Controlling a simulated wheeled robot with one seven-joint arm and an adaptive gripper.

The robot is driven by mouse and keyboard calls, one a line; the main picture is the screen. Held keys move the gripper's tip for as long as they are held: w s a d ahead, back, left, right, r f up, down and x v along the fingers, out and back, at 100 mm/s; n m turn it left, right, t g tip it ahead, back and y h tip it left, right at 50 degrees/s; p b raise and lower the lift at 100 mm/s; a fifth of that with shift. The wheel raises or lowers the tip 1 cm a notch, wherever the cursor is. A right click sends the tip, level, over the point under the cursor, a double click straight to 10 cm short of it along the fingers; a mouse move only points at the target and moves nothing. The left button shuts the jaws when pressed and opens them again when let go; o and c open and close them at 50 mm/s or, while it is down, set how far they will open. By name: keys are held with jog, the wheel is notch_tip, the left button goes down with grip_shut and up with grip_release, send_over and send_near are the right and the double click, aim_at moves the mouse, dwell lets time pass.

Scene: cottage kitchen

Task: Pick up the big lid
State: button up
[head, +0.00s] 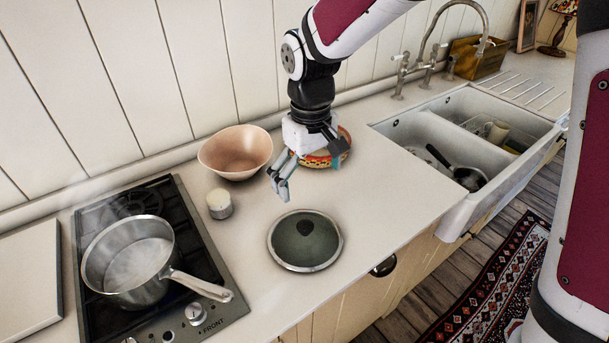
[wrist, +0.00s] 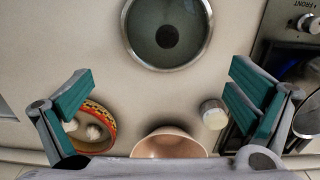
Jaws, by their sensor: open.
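The big lid (head: 290,243) is round, with a dark green glass top, a metal rim and a dark round knob. It lies flat on the counter, to the right of the stove. It also shows in the wrist view (wrist: 150,45) at the top middle. My gripper (head: 308,180) is open and empty above the counter, behind the lid and apart from it. In the wrist view my gripper's (wrist: 158,100) two teal-padded fingers are spread wide, with the lid beyond them toward the top of the picture.
A pink bowl (head: 235,150), a small pale jar (head: 219,204) and a patterned bowl (head: 343,158) stand behind the lid. A steel pan (head: 130,265) sits on the stove (head: 215,290), its handle pointing toward the lid. A double sink (head: 440,110) is at the right. Counter around the lid is clear.

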aim_at(305, 225)
jog(key=f, duration=0.3)
jog(key=a+f, duration=0.1)
jog(key=f, duration=0.2)
jog(key=f+p, duration=0.1)
jog(key=f, duration=0.2)
jog(key=shift+a+f, duration=0.2)
jog(key=shift+f, duration=0.2)
jog(key=f, duration=0.1)
jog(key=f+p, duration=0.1)
jog(key=f, duration=0.2)
jog(key=shift+s+d+f, duration=0.25)
jog(key=shift+s, duration=0.1)
jog(key=shift+w+f, duration=0.1)
jog(key=shift+f, duration=0.25)
